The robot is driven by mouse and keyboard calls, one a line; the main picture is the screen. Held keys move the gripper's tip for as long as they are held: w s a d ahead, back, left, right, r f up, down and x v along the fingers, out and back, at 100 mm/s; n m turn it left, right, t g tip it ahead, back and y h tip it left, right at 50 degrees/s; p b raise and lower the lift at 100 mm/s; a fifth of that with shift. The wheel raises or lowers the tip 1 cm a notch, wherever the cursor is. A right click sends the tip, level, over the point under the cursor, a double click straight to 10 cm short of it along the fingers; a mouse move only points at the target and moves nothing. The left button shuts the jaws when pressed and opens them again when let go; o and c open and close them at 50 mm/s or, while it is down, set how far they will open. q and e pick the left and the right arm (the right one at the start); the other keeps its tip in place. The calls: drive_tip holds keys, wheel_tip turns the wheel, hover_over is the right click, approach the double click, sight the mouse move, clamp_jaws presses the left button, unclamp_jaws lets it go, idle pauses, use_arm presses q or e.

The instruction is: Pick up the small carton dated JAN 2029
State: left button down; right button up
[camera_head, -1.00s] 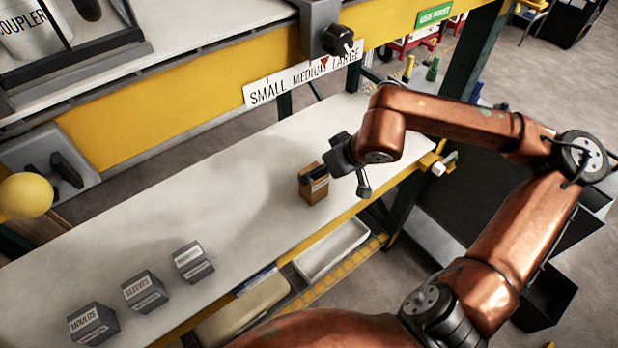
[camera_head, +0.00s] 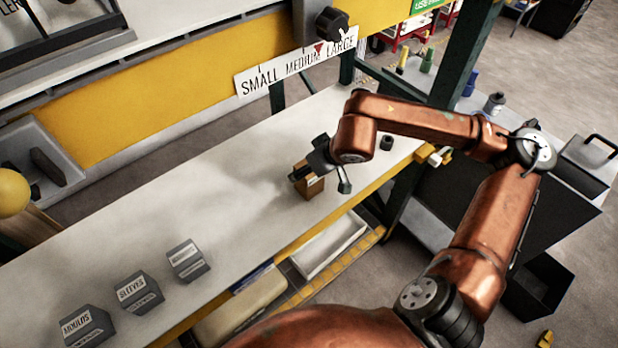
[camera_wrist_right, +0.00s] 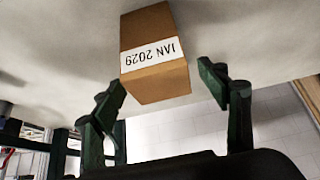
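The small brown carton (camera_head: 314,189) stands upright on the white bench top under my right gripper (camera_head: 322,178). In the right wrist view the carton (camera_wrist_right: 160,78) shows a white label that reads JAN 2029 upside down. It lies ahead of and between the two dark fingers of my right gripper (camera_wrist_right: 168,95). The fingers are spread wide, with a visible gap on both sides of the carton. In the head view the gripper hides the carton's upper part. My left gripper is in neither view.
Three grey labelled boxes, one marked SLEEVES (camera_head: 138,291), stand at the bench's left. A small dark cylinder (camera_head: 386,143) stands behind my right arm. A SMALL MEDIUM LARGE sign (camera_head: 297,66) hangs from the yellow gantry beam. The bench between carton and boxes is clear.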

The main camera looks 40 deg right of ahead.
clamp_jaws()
idle(0.7)
